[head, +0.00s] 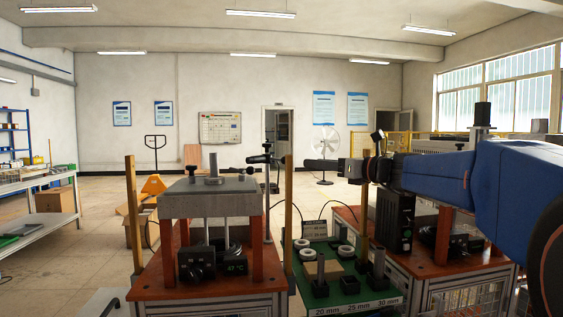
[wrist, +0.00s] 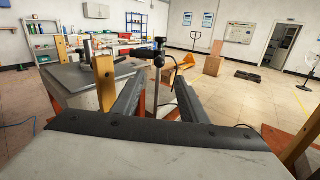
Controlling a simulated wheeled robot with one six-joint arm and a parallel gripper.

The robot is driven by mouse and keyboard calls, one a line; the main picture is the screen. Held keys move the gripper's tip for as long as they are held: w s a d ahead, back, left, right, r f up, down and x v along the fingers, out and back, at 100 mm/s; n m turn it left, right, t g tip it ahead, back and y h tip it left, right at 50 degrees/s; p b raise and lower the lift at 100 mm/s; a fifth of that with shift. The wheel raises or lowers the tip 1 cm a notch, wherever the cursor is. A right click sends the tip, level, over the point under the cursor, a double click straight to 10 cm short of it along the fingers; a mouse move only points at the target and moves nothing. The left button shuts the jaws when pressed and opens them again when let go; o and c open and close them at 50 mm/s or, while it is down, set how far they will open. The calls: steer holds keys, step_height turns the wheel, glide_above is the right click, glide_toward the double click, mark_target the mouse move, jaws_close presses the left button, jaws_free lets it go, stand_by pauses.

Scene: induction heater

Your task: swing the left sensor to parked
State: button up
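The left sensor (head: 264,158) is a black head on a thin upright post, at the right rear of the left heater station. Its dark arm reaches left over the grey plate (head: 207,187), toward the metal cylinder standing there. My gripper (head: 309,163) comes in from the right at about the sensor's height, with a gap to it. In the wrist view the sensor (wrist: 159,46) stands beyond the fingertips, and its post shows between the two fingers. My gripper (wrist: 160,82) is open, with nothing between its fingers nearby.
Wooden posts (head: 289,212) rise at the left station's corners; one (wrist: 104,82) is close to the left finger. A green tray (head: 338,300) with rings and cylinders lies between the stations. The right station (head: 432,268) is below my arm.

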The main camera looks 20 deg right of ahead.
mark_target(281, 160)
steer(key=x, duration=1.5)
steer(key=shift+a, duration=0.1)
jaws_close()
